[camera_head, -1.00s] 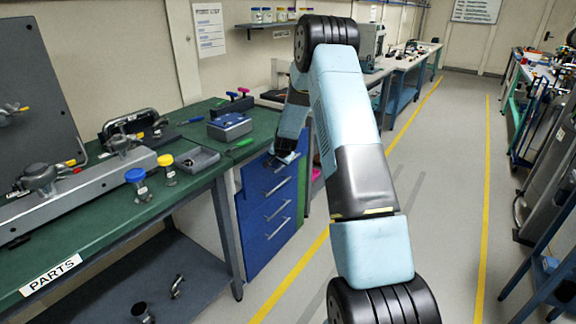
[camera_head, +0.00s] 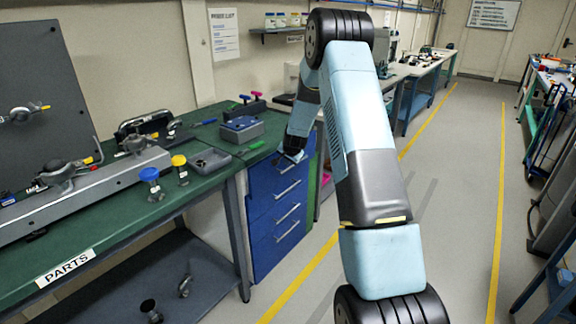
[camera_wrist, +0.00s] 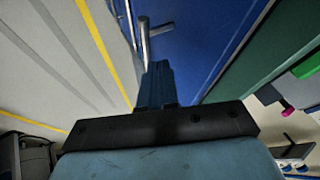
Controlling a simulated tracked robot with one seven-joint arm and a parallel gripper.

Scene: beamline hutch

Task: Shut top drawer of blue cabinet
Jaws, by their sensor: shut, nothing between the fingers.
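The blue cabinet (camera_head: 270,240) stands at the end of the green workbench, with several drawers and pale bar handles. Its top drawer (camera_head: 262,167) is partly hidden by my arm, and I cannot tell how far it stands out. My gripper (camera_head: 291,158) is at the upper front of the cabinet. In the wrist view, my gripper (camera_wrist: 157,72) is shut and empty, its fingers pointing at the blue drawer front (camera_wrist: 195,40). A metal handle (camera_wrist: 144,38) lies just beyond and left of the fingertips. I cannot tell whether they touch.
The aisle floor (camera_head: 450,190) at right is clear between yellow lines.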

